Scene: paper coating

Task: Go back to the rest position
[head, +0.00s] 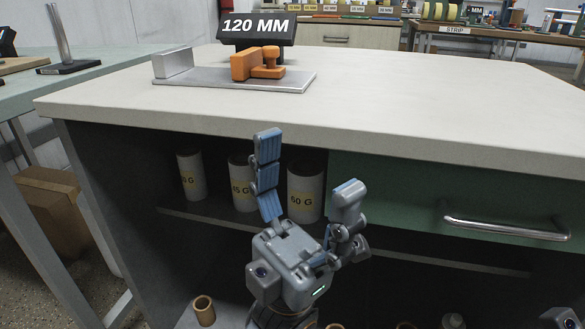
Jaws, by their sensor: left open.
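My left gripper (308,164) is in the lower middle of the head view, in front of the bench's open shelf. Its two fingers are spread wide, with nothing between them. The fingertips are below the front edge of the bench top (420,105) and appear clear of it. A small grey part of my right arm shows in the bottom right corner; no right fingers are visible.
White rolls marked in G, including one marked 60 G (306,192), stand on the shelf behind the gripper. A green drawer (400,197) with a metal handle (505,228) is to the right. An orange block tool (258,63) sits on a metal plate by the 120 MM sign (256,27).

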